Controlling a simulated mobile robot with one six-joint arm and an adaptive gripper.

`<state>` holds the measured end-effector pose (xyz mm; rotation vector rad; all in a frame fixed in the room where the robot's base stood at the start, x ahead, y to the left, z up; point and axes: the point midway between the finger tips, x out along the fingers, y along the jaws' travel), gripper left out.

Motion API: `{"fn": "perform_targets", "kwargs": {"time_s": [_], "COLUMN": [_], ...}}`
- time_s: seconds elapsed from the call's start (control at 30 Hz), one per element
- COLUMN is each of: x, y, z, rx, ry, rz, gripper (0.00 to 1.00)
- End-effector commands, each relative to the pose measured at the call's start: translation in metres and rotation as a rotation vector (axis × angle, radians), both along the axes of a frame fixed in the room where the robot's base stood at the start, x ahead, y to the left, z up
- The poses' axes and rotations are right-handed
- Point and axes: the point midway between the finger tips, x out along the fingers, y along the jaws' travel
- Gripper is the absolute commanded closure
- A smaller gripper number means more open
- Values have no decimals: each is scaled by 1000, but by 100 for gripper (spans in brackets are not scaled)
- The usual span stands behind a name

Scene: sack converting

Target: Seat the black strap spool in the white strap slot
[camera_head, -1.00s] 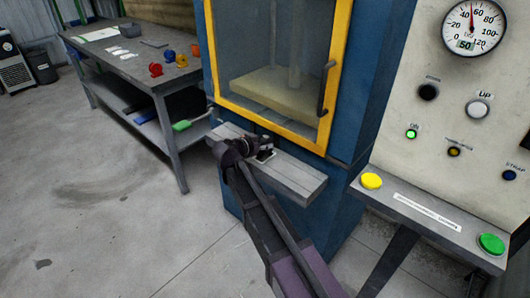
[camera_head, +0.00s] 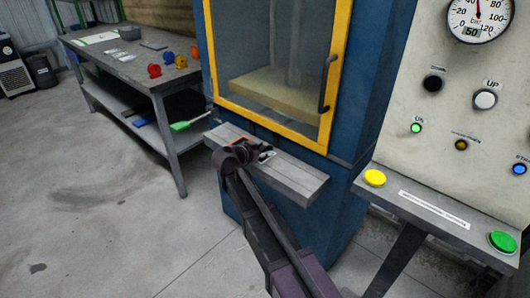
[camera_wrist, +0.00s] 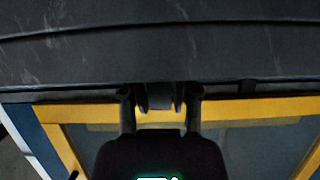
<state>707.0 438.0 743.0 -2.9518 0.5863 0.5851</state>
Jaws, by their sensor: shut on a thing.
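My gripper (camera_head: 254,155) is over the narrow grey ledge in front of the blue press. In the wrist view my gripper (camera_wrist: 160,103) has its two dark fingers closed on either side of a small dark spool (camera_wrist: 160,96), which I take to be the black strap spool. In the head view the spool cannot be told apart from the dark gripper. A small whitish patch (camera_head: 266,156) shows on the ledge just right of the gripper; it may be the white strap slot, but it is mostly hidden. Whether the spool touches a slot cannot be seen.
The grey ledge (camera_head: 300,184) is bare toward its right end. A small orange-red patch (camera_head: 238,142) lies behind the gripper. The yellow-framed door (camera_head: 270,129) rises behind. A control panel (camera_head: 460,110) stands right; a workbench (camera_head: 130,66) with coloured spools stands left.

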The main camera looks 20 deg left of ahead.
Motion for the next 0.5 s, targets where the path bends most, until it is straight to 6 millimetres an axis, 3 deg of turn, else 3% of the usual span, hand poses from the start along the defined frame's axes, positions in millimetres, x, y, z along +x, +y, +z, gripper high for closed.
{"fn": "perform_targets", "kwargs": {"time_s": [0.03, 0.13, 0.5], "x": [0, 0, 0], "y": [0, 0, 0], "z": [-1, -1, 0], "rx": [0, 0, 0], "ry": [0, 0, 0], "rz": [0, 0, 1], "gripper": [52, 24, 24]}}
